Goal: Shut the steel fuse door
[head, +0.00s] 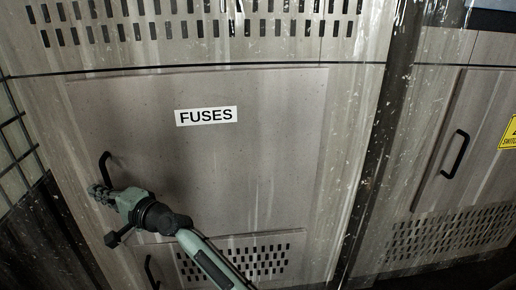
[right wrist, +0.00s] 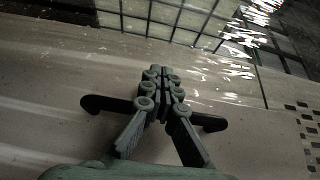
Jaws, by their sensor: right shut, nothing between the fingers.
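The steel fuse door (head: 255,160) is a grey panel with a white FUSES label, in the middle of the head view. It looks about flush with the cabinet; I cannot tell whether a small gap is left. Its black bar handle (head: 105,165) is at the left edge. My right gripper (head: 100,193) is at the handle's lower end, its fingers shut and empty. In the right wrist view the closed fingertips (right wrist: 162,80) cover the middle of the handle (right wrist: 98,104), whose ends show on both sides. I cannot tell whether they touch. My left gripper is out of view.
Slotted vents (head: 200,30) run above the door, and a lower panel with a handle (head: 151,272) and perforations is below. A wire mesh (head: 18,135) stands close at the left. At the right is another cabinet door with a black handle (head: 455,154) and a yellow sign (head: 509,133).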

